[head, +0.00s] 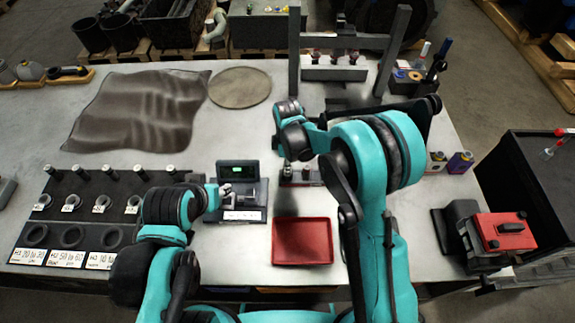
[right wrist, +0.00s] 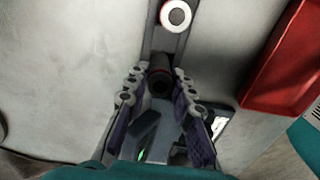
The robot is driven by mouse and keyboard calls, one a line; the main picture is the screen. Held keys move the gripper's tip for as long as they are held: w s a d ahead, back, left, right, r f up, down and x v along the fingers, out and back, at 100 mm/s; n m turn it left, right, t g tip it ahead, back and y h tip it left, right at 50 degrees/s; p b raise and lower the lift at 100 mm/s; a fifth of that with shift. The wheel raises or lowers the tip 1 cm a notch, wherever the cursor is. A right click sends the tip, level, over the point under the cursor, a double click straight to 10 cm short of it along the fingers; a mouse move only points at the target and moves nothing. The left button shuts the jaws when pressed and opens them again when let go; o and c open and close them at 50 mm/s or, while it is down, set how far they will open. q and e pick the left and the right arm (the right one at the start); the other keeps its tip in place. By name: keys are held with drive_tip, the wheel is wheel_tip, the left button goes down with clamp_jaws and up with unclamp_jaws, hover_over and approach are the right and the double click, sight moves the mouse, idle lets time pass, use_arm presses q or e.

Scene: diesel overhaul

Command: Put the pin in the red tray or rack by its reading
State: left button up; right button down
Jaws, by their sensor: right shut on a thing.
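The red tray (head: 302,241) is empty in the head view, nearer me than the stand. The labelled rack (head: 87,218) is at the left. My left gripper (head: 222,191) is by the gauge (head: 238,171); its jaw state is unclear. The gauge's green digits are too small to read.
A dark cloth (head: 135,112) and a round mat (head: 239,87) lie at the back left. A grey press frame (head: 294,60) stands at the back. A red-topped device (head: 502,232) is at the right. Bare table lies between the mat and the gauge.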

drive_tip(key=shift+f+b, duration=0.3)
drive_tip(key=shift+f, duration=0.05)
drive_tip(key=c, duration=0.8)
unclamp_jaws()
drive_tip(key=shift+r, duration=0.1)
drive_tip(key=shift+r+p, duration=2.45)
drive_tip(key=shift+r, duration=1.5)
